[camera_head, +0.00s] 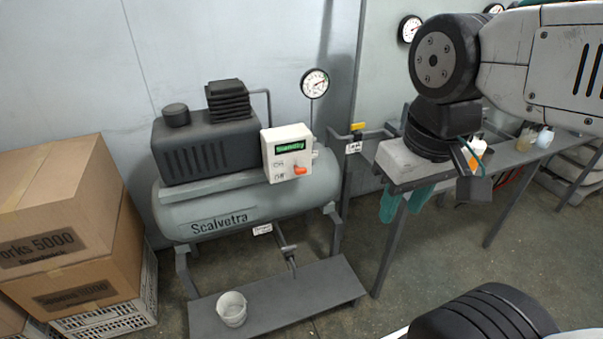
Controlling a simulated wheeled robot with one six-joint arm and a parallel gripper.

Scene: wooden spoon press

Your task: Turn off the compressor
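The compressor (250,200) is a grey-green horizontal tank marked "Scalvetra", with a dark motor housing (205,148) on top. A white control box (270,160) sits at its upper right. The box has a green lit display (290,147), whose text is too small to read surely, "On" and "Off" labels and an orange switch handle (300,171) at its lower right. I cannot tell which label the handle points to. My gripper (474,180) hangs to the right, apart from the box, over the bench area. Its fingers are dark and partly hidden, so their opening is unclear.
A bench (510,158) with small containers runs along the right. Cardboard boxes (60,225) are stacked at left. A white bucket (232,309) stands on the low platform (290,300) beneath the tank. A pipe with a yellow valve handle (357,127) is between compressor and bench.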

